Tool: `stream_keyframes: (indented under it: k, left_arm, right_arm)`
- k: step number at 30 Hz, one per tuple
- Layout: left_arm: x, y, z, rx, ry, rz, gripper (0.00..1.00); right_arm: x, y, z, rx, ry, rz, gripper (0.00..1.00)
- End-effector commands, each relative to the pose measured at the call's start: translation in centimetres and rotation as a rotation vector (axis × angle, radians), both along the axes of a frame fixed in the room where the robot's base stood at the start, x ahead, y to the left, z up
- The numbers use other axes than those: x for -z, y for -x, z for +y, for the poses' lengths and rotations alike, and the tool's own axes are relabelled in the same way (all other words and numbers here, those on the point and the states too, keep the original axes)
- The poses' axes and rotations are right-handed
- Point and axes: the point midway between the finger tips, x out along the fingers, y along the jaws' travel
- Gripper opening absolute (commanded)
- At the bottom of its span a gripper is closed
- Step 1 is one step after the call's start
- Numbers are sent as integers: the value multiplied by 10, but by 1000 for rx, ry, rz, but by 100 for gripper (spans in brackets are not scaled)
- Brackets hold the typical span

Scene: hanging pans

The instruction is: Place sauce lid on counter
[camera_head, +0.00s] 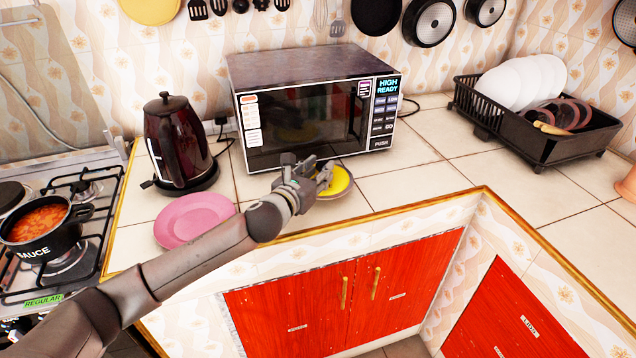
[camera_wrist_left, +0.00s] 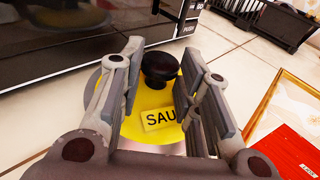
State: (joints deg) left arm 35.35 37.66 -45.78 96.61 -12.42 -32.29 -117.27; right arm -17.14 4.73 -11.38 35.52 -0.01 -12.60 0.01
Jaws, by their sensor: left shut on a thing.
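The sauce lid (camera_head: 341,182) is a yellow disc with a pale rim, low over or on the tiled counter in front of the microwave; I cannot tell whether it touches the tiles. In the left wrist view its black knob (camera_wrist_left: 160,68) stands between my fingers, and a label reading "SAU" (camera_wrist_left: 160,118) shows on the lid. My left gripper (camera_head: 308,172) is shut on the lid by the knob and hides part of it. The black sauce pot (camera_head: 45,232), uncovered with red sauce inside, sits on the stove at the left. My right gripper is not in view.
The microwave (camera_head: 310,105) stands close behind the lid. A pink plate (camera_head: 195,219) and a dark kettle (camera_head: 178,145) are to the left. A black dish rack (camera_head: 535,120) is at the right. Counter tiles (camera_head: 425,185) right of the lid are clear up to the wooden front edge.

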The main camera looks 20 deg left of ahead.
Motion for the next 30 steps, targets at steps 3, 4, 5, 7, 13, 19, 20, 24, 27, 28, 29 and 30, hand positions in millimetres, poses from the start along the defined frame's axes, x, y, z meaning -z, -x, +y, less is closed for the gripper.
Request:
stream_keyframes:
  k: [3, 4, 5, 7, 13, 19, 20, 24, 27, 28, 29, 30]
  left_arm:
    - [17, -2, -2, 0, 4, 4, 0]
    - [22, -1, -2, -1, 4, 5, 0]
    - [26, -2, -2, 0, 5, 4, 0]
    - [32, -2, -1, -1, 4, 2, 0]
    - [32, -2, -1, 1, 1, -2, 0]
    - [36, -2, -1, 0, 2, 1, 35]
    - [36, -2, -1, 0, 2, 1, 39]
    - [36, -1, -1, 0, 2, 2, 54]
    - [36, -1, -1, 0, 2, 2, 54]
    - [36, -1, -1, 0, 2, 2, 54]
    - [36, -1, -1, 0, 2, 2, 54]
    - [36, -1, -1, 0, 2, 2, 54]
  right_arm:
    - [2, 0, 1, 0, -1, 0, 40]
    - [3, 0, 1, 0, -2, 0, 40]
    - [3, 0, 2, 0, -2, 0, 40]
    - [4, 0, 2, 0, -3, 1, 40]
    - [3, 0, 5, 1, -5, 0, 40]
    - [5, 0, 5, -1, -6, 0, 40]
    - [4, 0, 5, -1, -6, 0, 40]
    - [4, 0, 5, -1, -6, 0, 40]
    - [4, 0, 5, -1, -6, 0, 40]
    - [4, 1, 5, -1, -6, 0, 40]
    - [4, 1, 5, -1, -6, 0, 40]
    - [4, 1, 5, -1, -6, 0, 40]
